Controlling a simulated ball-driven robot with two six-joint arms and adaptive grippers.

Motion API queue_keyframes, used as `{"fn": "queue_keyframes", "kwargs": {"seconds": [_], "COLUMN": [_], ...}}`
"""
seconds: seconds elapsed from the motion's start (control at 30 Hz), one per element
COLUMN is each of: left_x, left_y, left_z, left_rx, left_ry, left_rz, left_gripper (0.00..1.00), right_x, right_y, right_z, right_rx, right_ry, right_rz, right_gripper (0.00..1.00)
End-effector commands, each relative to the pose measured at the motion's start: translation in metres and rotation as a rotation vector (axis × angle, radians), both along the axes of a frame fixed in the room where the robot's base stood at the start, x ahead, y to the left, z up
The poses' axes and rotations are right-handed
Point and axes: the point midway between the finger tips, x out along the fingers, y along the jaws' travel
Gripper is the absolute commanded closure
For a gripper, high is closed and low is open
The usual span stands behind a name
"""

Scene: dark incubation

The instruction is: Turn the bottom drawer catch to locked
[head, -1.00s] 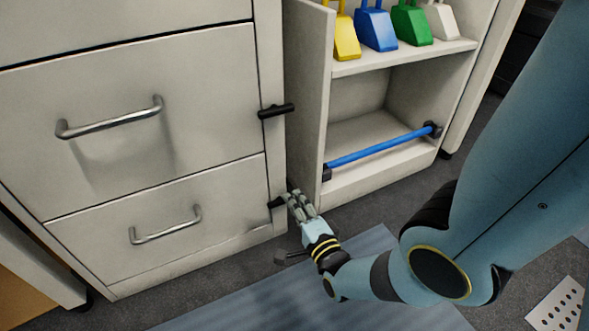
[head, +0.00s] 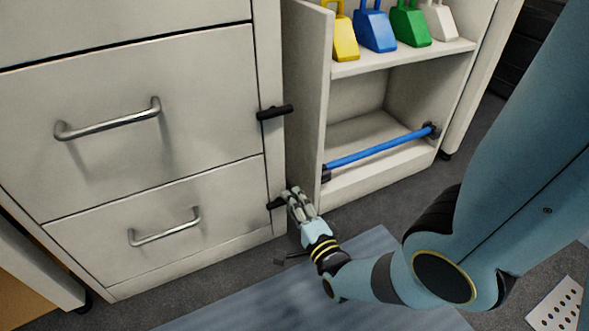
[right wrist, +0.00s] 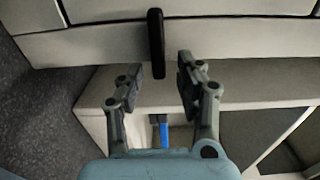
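The bottom drawer (head: 165,238) is a pale front with a metal bow handle, and it is closed. In the right wrist view the catch (right wrist: 155,40) is a black bar lying across the seam between drawer and frame. There my right gripper (right wrist: 160,78) is open, its fingertips on either side of the catch's near end. I see a gap on both sides and no clear contact. My left gripper is not in view.
Another black catch (head: 275,112) lies level beside the drawer above (head: 130,120). An open shelf unit (head: 400,60) with coloured scoops and a blue bar (head: 380,147) stands to the right. A blue-grey mat (head: 300,290) lies on the floor below my arm.

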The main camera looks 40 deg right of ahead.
Motion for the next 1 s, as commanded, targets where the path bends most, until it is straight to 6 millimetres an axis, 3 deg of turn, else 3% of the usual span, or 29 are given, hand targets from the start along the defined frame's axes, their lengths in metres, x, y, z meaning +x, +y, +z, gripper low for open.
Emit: {"fn": "queue_keyframes", "kwargs": {"seconds": [0.27,0.73,1.0], "left_x": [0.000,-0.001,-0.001], "left_y": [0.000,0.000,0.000], "left_z": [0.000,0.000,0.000], "left_rx": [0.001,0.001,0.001], "left_ry": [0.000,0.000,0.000], "left_rz": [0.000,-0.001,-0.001], "left_gripper": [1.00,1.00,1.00], "right_x": [-0.001,-0.001,-0.001], "right_y": [0.000,-0.001,-0.001], "right_z": [0.020,0.082,0.097], "right_rx": [0.001,0.000,-0.001], "right_ry": [-0.002,-0.001,0.002], "right_rz": [0.000,0.000,0.000], "right_gripper": [0.63,0.63,0.63]}}
